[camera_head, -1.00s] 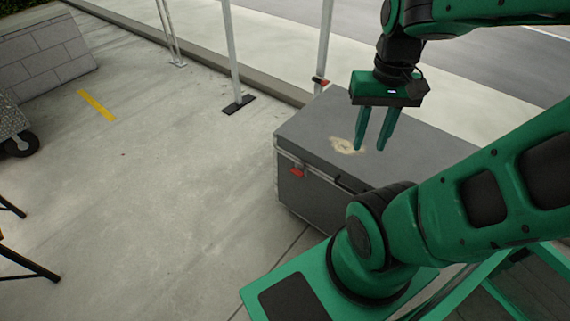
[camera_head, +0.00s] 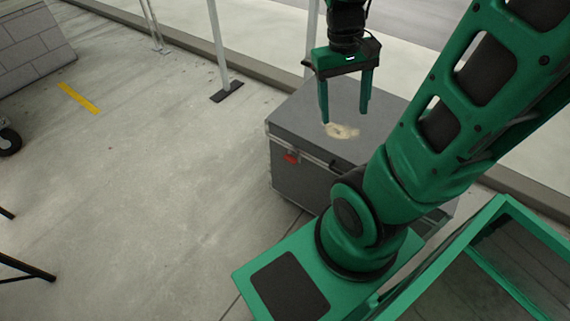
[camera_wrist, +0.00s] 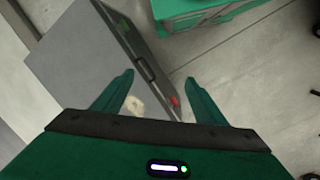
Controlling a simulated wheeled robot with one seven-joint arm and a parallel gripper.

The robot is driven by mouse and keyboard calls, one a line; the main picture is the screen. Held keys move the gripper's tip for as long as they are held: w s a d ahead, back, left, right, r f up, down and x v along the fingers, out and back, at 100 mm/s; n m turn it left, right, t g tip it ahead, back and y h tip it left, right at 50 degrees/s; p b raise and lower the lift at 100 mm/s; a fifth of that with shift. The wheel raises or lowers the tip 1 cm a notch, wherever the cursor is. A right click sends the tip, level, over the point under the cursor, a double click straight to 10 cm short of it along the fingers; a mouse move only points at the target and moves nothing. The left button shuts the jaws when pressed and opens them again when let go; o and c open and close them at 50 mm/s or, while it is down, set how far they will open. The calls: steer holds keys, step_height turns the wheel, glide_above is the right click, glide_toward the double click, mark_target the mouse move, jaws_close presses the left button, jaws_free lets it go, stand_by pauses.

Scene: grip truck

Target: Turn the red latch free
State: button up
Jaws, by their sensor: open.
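The red latch (camera_head: 290,158) sits on the near side of a grey case (camera_head: 296,117), just below the lid seam and close to its left corner. It also shows in the wrist view (camera_wrist: 175,101), beside my right-hand finger. My gripper (camera_head: 345,115) is open and empty, pointing down above the case lid, behind and to the right of the latch and apart from it. In the wrist view the spread fingers (camera_wrist: 157,82) frame part of the case. A pale worn patch (camera_head: 342,131) marks the lid beneath the gripper.
A dark handle (camera_wrist: 145,68) is on the same side of the case. A block wall (camera_head: 32,45) and a black wheel (camera_head: 9,141) are at the left.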

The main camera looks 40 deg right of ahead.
mark_target(288, 160)
steer(key=w+a+f+n+g+h, duration=0.3)
steer(key=w+f+n+h, duration=0.6)
steer(key=w+f, duration=0.95)
steer(key=a+f+n+t+h, duration=0.35)
steer(key=f+n+t, duration=0.25)
steer(key=f+n, duration=0.5)
steer(key=a+f+n+t+h, duration=0.35)
steer(key=f+n+t, duration=0.2)
steer(key=f, duration=1.05)
steer(key=x, duration=1)
steer(key=shift+w+d+n, duration=0.15)
steer(key=shift+d+n, duration=0.2)
steer(key=shift+n, duration=0.1)
steer(key=shift+g, duration=0.25)
steer(key=c, duration=1.1)
